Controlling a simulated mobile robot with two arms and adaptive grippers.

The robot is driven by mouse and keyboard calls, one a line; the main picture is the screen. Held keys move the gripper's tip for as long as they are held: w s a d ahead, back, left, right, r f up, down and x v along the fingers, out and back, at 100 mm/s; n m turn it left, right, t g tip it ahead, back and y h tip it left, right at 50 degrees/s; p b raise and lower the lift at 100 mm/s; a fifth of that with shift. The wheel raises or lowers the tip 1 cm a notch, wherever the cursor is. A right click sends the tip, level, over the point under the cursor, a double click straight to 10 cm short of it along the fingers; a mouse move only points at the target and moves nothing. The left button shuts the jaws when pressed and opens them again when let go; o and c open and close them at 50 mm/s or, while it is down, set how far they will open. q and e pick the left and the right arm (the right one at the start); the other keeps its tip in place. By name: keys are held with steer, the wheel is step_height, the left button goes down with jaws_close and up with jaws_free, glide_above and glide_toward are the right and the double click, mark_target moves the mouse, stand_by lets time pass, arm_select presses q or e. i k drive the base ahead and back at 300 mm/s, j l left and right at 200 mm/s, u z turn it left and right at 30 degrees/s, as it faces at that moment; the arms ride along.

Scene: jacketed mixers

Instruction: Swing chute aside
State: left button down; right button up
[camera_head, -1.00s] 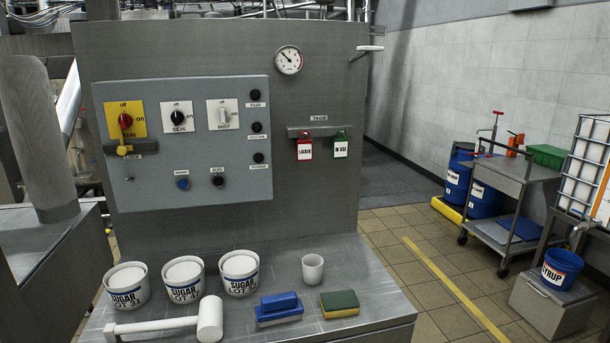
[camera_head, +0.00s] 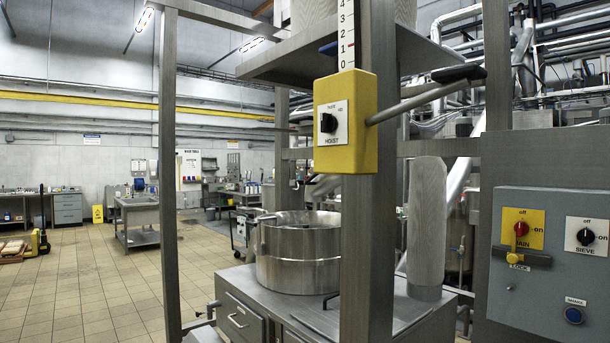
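A grey upright tube (camera_head: 428,220), which may be the chute, stands right of the front post on the steel cabinet. Its surface looks rough, and its top ends below a metal beam. A round steel vessel (camera_head: 298,255) stands on the cabinet to the left of the tube, partly hidden by the post. I cannot tell whether tube and vessel are joined. A bar with a black grip (camera_head: 458,74) reaches up and right from behind the yellow hoist box (camera_head: 345,122). Neither of my grippers is in view.
A steel post (camera_head: 368,250) rises close in front, and another post (camera_head: 170,180) stands at left. A control panel (camera_head: 555,260) with a red main switch is at right. Open tiled floor (camera_head: 90,285) lies to the left.

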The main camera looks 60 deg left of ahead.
mark_target(318, 186)
steer(key=u, duration=1.7)
steer(key=j+z, duration=0.1)
steer(key=z, duration=0.6)
steer(key=i+j+z, duration=0.15)
steer(key=j+z, duration=0.25)
steer(key=j, duration=0.2)
steer(key=i+j+z, duration=0.1)
steer(key=j+z, duration=0.25)
steer(key=j, duration=0.3)
steer(key=j+z, duration=0.4)
steer(key=j, duration=0.2)
